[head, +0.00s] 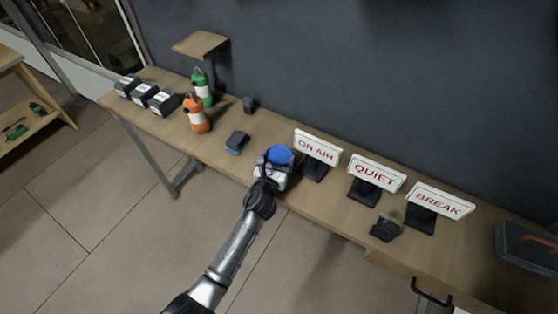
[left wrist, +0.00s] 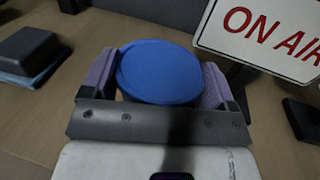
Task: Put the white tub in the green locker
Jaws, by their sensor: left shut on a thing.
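A tub with a round blue lid (head: 280,155) stands on the wooden desk, left of the ON AIR sign. Its blue lid (left wrist: 158,71) fills the middle of the left wrist view; its side walls are mostly hidden, so I cannot confirm that they are white. My left gripper (head: 273,172) reaches in from the front and is shut on this tub. Its purple-padded fingers (left wrist: 160,80) press on both sides of the lid in the left wrist view. I cannot tell whether the tub touches the desk. My right gripper and a green locker are not in view.
ON AIR (head: 317,147), QUIET (head: 375,174) and BREAK (head: 440,201) signs stand right of the tub. A dark device on a blue base (head: 236,142) lies left. Orange (head: 196,117) and green (head: 202,88) bottles stand farther left. A dark box (head: 527,246) sits far right.

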